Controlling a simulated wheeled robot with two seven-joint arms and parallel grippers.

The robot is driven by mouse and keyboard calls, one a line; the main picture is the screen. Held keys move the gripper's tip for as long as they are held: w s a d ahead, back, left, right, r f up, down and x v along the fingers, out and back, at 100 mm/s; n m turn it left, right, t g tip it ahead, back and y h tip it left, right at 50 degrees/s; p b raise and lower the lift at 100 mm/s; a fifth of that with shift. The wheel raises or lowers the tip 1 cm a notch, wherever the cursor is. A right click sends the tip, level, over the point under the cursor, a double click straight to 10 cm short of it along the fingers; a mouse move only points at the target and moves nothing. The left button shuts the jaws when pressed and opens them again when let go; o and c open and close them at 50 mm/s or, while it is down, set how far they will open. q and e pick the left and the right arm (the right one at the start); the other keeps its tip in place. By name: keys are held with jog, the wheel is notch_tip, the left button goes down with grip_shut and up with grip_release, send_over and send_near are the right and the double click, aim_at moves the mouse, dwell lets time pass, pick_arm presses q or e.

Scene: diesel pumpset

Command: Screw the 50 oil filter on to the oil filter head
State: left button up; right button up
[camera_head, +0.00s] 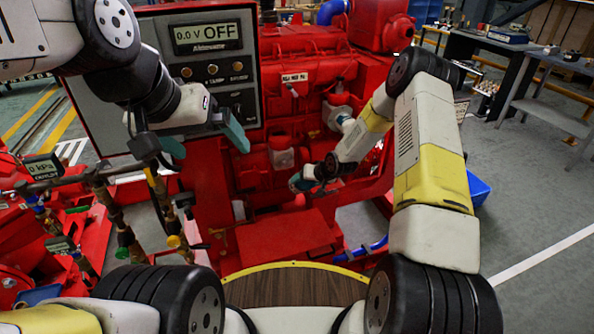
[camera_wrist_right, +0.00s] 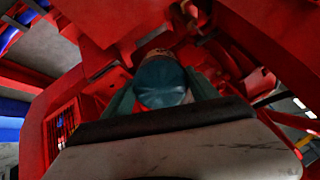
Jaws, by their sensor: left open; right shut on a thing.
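My right gripper (camera_head: 303,183) is low in front of the red engine in the head view, right of centre. In the right wrist view its teal fingers stand on both sides of a rounded blue-teal object, which I take to be the oil filter (camera_wrist_right: 161,84), and are shut on it. A paler end with small marks shows at the filter's far side. The oil filter head cannot be made out, so I cannot tell whether the filter touches it. My left gripper (camera_head: 204,142) is open and empty in front of the grey control panel, its teal fingers wide apart.
The red engine (camera_head: 312,95) fills the middle, with red frame parts close around my right gripper. A control panel (camera_head: 208,65) reads "OFF". Pipes and valves (camera_head: 112,215) stand at left, below my left gripper. Workbenches (camera_head: 490,50) are at back right, with open floor before them.

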jog(key=w+a+f+t, duration=0.1)
jog(key=t, duration=0.1)
jog(key=w+a+f+m+t+y, duration=0.1)
jog(key=w+f+t, duration=0.1)
jog(key=w+a+f+t+y, duration=0.1)
jog(key=a+t, duration=0.1)
jog(key=shift+w+a+f+m+t, duration=0.1)
jog(key=shift+w+f+m+t, duration=0.2)
jog(key=shift+w, duration=0.1)
jog(key=shift+f+m+t, duration=0.1)
jog(key=shift+m+t, duration=0.2)
jog(key=shift+t, duration=0.3)
jog(key=shift+s+f+t, duration=0.1)
jog(key=shift+t, duration=0.5)
jog(key=shift+s+d+m+t+h, duration=0.3)
jog(key=shift+d+m+t+h, duration=0.2)
jog(key=shift+t, duration=0.1)
jog(key=shift+a, duration=0.1)
jog(key=shift+x, duration=2.4)
jog(key=shift+w+a, duration=0.1)
jog(key=shift+w, duration=0.05)
jog(key=shift+w+a, duration=0.15)
jog(key=shift+w, duration=0.45)
